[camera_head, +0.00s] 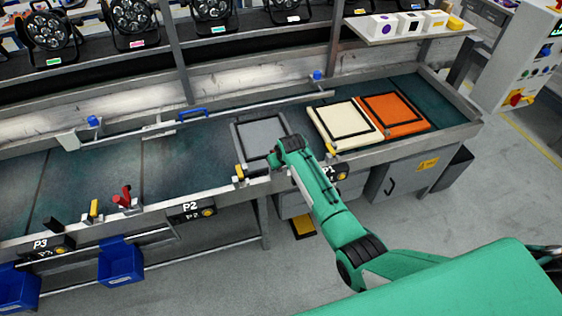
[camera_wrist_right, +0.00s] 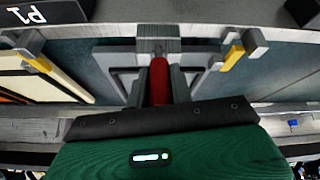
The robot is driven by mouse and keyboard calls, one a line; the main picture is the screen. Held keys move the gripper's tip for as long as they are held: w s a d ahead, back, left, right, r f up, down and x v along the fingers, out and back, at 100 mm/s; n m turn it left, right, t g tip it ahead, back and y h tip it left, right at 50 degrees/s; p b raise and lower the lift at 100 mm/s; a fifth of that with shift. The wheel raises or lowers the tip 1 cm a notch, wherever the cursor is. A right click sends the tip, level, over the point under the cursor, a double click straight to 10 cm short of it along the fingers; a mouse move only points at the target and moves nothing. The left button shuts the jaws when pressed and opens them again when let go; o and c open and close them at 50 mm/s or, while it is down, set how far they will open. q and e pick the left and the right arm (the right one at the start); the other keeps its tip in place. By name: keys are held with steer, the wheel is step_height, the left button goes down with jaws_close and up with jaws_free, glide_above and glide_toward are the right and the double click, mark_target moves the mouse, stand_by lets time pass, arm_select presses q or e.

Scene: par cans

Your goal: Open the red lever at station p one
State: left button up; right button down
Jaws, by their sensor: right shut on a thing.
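The red lever (camera_wrist_right: 158,82) at station P1 stands between the fingers of my right gripper (camera_wrist_right: 157,92) in the right wrist view. The gripper is shut on it. In the head view my green right arm reaches to the bench's front edge, with the right gripper (camera_head: 276,159) at its far end; the lever is hidden there. The P1 sign (camera_head: 333,172) is just right of the arm; it also shows upside down in the wrist view (camera_wrist_right: 38,12). My left gripper is not in view.
A grey framed plate (camera_head: 247,132) lies behind the gripper, with cream (camera_head: 325,125) and orange (camera_head: 408,108) plates to the right. Yellow pieces (camera_head: 240,172) flank the station. Another red lever (camera_head: 124,196) stands near the P2 sign (camera_head: 190,209). Blue bins (camera_head: 121,262) hang lower left.

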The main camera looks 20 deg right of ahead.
steer(key=shift+w, duration=0.1)
stand_by(0.3)
steer(key=c, duration=1.2)
jaws_free()
steer(key=shift+c, duration=0.2)
steer(key=b+v, duration=0.2)
steer(key=v, duration=1.1)
steer(key=shift+r, duration=0.4)
